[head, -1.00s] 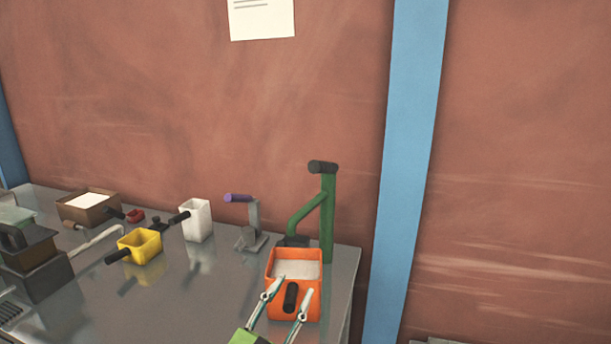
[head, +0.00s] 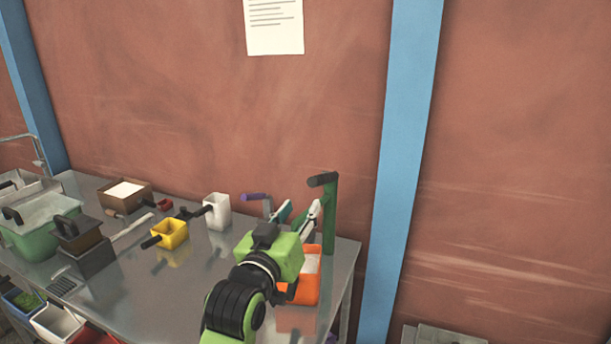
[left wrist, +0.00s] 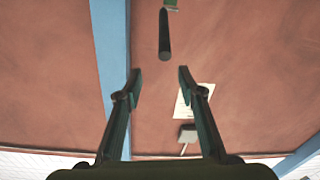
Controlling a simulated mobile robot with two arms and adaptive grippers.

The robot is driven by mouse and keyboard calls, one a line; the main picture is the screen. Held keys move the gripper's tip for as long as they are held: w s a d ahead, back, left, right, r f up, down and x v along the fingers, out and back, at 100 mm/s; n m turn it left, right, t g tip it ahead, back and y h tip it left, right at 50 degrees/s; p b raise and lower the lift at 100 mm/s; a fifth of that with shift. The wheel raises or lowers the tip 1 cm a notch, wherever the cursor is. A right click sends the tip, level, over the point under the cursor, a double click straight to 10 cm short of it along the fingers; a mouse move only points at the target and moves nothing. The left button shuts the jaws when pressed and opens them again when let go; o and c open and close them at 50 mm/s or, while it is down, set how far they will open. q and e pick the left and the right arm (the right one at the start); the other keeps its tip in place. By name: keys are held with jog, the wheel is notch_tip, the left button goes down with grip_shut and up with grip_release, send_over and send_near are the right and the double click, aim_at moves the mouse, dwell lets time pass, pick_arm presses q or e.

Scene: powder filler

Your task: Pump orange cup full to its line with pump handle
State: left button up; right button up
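The green pump (head: 329,225) stands upright at the table's right end, with a black cylindrical handle (head: 322,179) at its top. The orange cup (head: 306,289) stands at its foot, with white powder inside. My left arm covers much of the cup, so its line and exact fill level are hidden. My left gripper (head: 298,208) is open and empty above the cup, just below and left of the handle. In the left wrist view, the black handle (left wrist: 164,35) lies beyond the two spread fingertips (left wrist: 159,74), apart from them. My right gripper is not in view.
A purple-handled grey device (head: 254,197), a white cup (head: 217,211) and a yellow cup (head: 171,234) stand to the left. Further left are a brown box of white powder (head: 126,193) and a green tub (head: 40,225). The metal table (head: 180,290) is clear at front.

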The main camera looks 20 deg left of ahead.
aim_at(313, 186)
pick_arm(q)
jog(key=w+p, duration=0.1)
jog(key=w, duration=0.3)
jog(key=w+p, duration=0.2)
jog(key=w, duration=0.3)
jog(key=w+a+p, duration=0.1)
jog(key=w, duration=0.3)
jog(key=shift+w+a+p, duration=0.1)
jog(key=shift+w+p, duration=0.15)
jog(key=shift+p, duration=0.1)
jog(key=shift+w+f, duration=0.1)
jog(key=shift+w, duration=0.1)
grip_shut()
